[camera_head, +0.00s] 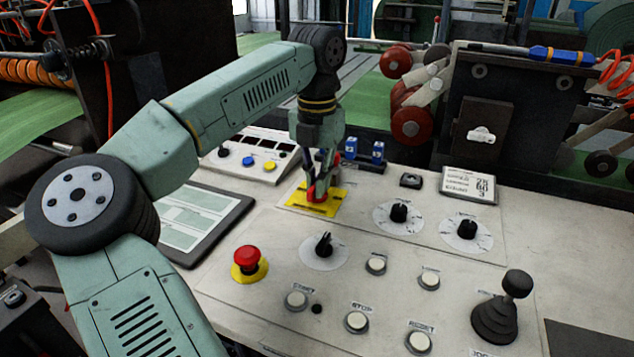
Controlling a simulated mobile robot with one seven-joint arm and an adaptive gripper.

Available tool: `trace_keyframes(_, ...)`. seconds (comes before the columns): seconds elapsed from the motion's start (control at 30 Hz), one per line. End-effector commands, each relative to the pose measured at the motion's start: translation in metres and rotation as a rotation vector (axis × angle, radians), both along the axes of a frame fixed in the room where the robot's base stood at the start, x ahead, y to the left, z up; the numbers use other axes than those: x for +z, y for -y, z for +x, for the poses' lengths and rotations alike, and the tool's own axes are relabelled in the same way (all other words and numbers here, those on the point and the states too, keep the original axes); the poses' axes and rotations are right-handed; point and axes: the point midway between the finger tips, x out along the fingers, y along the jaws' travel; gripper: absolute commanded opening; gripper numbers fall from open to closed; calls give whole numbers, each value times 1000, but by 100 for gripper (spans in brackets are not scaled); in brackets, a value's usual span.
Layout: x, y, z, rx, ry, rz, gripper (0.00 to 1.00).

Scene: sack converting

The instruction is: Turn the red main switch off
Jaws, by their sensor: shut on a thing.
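The red main switch (318,193) sits on a yellow plate (329,206) on the upper left part of the grey control panel. My gripper (319,183) points down at the switch, and its fingers are shut on the red handle. The fingers hide part of the handle, so I cannot tell exactly how it is turned.
A red mushroom button (247,258) stands at the panel's left. Black knobs (399,213), several white buttons (376,265) and a black joystick (500,308) fill the front and right. A tablet (190,220) lies left. Blue-topped parts (378,150) stand close behind my gripper.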

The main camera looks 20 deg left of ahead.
Motion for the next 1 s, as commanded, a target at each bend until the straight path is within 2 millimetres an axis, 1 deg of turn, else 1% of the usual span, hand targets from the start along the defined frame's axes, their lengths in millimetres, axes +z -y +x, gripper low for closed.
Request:
trace_keyframes(0.2,-1,0,0,208,1,2,0)
trace_keyframes(0.6,-1,0,0,571,1,1,0)
trace_keyframes(0.8,0,0,0,710,2,0,0)
trace_keyframes(1.0,0,0,0,801,1,1,0)
